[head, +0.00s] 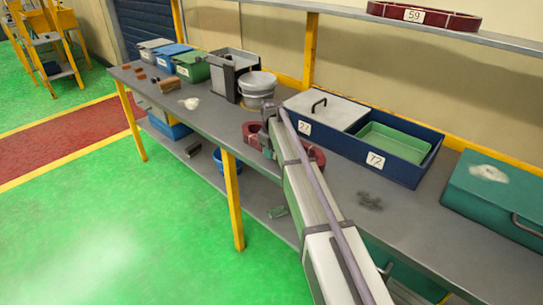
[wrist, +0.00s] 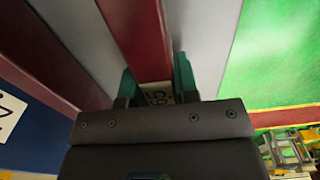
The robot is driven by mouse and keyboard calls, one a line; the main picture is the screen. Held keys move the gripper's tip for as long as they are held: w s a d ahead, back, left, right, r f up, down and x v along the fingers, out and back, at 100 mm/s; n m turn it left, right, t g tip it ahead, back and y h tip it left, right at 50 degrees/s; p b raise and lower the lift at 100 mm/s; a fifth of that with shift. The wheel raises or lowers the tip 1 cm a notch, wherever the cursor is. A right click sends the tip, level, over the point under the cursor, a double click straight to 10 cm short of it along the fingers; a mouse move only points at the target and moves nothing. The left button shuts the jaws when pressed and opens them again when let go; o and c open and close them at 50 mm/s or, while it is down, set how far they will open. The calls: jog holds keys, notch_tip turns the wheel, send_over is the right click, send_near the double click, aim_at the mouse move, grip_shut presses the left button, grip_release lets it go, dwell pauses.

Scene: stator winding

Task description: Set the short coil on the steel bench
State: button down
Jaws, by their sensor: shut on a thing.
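A dark red coil (head: 316,156) is over the front part of the grey steel bench (head: 338,190), showing on both sides of my arm in the head view. My gripper (wrist: 156,84) is shut on one straight side of this coil (wrist: 138,38); its green fingers lie on either side of the red bar. The coil's other side runs parallel at the left of the wrist view. My arm hides the coil's middle in the head view. I cannot tell whether the coil touches the bench.
A blue divided box (head: 400,170) with tags 27 and 72 stands behind the coil. A grey bucket (head: 257,88) and several bins stand left. A teal case (head: 500,190) is at right. Another red coil (head: 425,17), tagged 59, lies on the upper shelf.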

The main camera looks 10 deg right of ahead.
jog(key=c, duration=0.9)
grip_release()
jog(key=shift+o, duration=0.2)
notch_tip(320, 180, up, 12)
jog(key=r+p, duration=0.1)
jog(key=p, duration=1.1)
jog(key=s+m, duration=0.7)
jog(key=s, duration=3)
jog(key=shift+f, duration=0.4)
